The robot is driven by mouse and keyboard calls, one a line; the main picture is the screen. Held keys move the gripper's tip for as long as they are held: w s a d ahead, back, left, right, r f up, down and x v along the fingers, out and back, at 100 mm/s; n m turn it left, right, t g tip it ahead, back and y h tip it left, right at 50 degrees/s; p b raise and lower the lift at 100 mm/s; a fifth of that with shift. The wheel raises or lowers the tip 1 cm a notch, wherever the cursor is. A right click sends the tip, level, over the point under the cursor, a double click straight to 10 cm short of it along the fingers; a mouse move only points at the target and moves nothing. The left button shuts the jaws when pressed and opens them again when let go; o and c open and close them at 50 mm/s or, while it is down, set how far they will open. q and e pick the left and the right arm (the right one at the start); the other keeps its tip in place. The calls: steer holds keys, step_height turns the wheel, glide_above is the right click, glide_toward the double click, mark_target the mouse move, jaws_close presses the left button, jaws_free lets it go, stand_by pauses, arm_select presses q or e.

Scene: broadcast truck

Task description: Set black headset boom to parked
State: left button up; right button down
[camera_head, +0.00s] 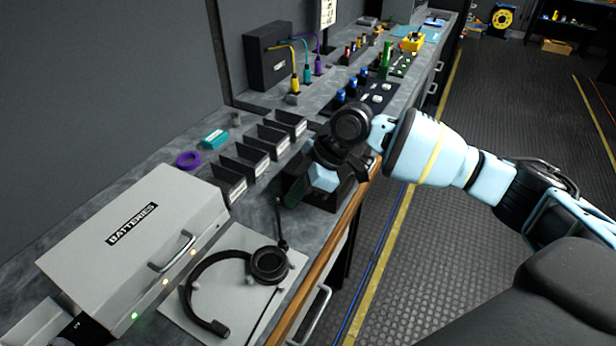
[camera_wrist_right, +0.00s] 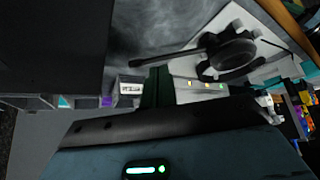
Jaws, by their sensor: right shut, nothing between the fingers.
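The black headset (camera_head: 207,283) lies on a pale board at the front of the bench, with its round ear cup (camera_head: 269,264) on the right side. Its thin boom (camera_head: 280,222) points from that ear cup away towards the back, near my right gripper. In the right wrist view the headset (camera_wrist_right: 234,52) shows at upper right, with the boom (camera_wrist_right: 175,55) stretching left. My right gripper (camera_head: 291,192) is shut and empty, above the bench just beyond the boom tip; it looks apart from the boom. My left gripper is out of view.
A grey batteries case (camera_head: 130,235) stands left of the headset. The wooden bench edge (camera_head: 318,275) runs along the right, with the floor beyond.

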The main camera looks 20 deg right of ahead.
mark_target(278, 214)
steer(key=shift+x, duration=1.1)
steer(key=shift+a+f, duration=0.25)
steer(key=shift+f, duration=0.15)
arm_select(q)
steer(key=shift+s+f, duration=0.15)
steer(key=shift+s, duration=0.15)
arm_select(e)
steer(key=shift+w, duration=0.1)
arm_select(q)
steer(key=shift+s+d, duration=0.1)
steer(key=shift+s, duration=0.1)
arm_select(e)
steer(key=shift+a+n, duration=0.2)
steer(key=shift+n, duration=0.1)
